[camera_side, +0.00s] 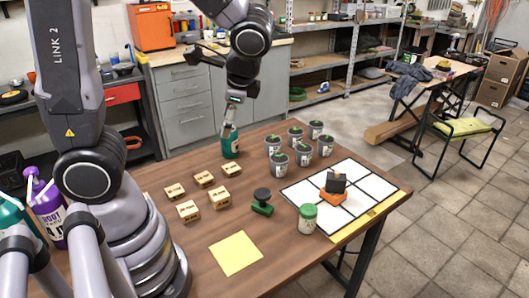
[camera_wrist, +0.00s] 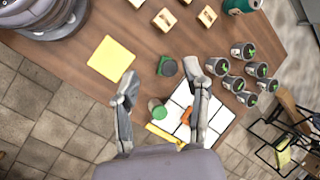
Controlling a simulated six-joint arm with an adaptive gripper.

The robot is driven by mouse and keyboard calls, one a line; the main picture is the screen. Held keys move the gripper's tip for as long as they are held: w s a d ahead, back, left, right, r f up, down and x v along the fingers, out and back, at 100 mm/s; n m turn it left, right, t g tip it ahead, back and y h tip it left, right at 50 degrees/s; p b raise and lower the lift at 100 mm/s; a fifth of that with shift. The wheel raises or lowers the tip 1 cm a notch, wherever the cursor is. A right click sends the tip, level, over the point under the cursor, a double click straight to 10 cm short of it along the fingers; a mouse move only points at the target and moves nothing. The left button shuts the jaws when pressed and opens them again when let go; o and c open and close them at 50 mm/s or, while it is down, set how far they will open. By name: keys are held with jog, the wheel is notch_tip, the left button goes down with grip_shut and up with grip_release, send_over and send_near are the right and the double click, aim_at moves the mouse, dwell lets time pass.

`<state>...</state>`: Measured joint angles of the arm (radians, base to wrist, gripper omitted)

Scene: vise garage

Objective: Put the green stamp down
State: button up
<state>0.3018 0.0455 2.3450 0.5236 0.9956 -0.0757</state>
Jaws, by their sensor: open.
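The green stamp (camera_side: 262,208) stands on the wooden table, near its middle, with its dark round knob up and its green base down. It also shows in the wrist view (camera_wrist: 164,67), beyond and between the fingers. Nothing holds it, and it stands clear of the white grid sheet (camera_side: 359,171). My gripper (camera_wrist: 163,80) is open and empty, with its two grey fingers spread wide.
An orange block (camera_side: 333,197) with a dark piece on top sits on the grid sheet. A green-lidded jar (camera_side: 307,222) stands beside it. Several potted plants (camera_side: 279,165), several wooden blocks (camera_side: 189,211), a yellow note (camera_side: 235,254) and a teal bottle (camera_side: 230,142) surround the stamp.

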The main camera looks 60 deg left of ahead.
jog(key=s+r+n+t+h, duration=0.5)
jog(key=s+r+n+t, duration=0.1)
jog(key=s+r, duration=0.3)
jog(key=shift+d+r+n, duration=0.2)
jog(key=shift+d+n, duration=0.1)
jog(key=shift+d, duration=0.15)
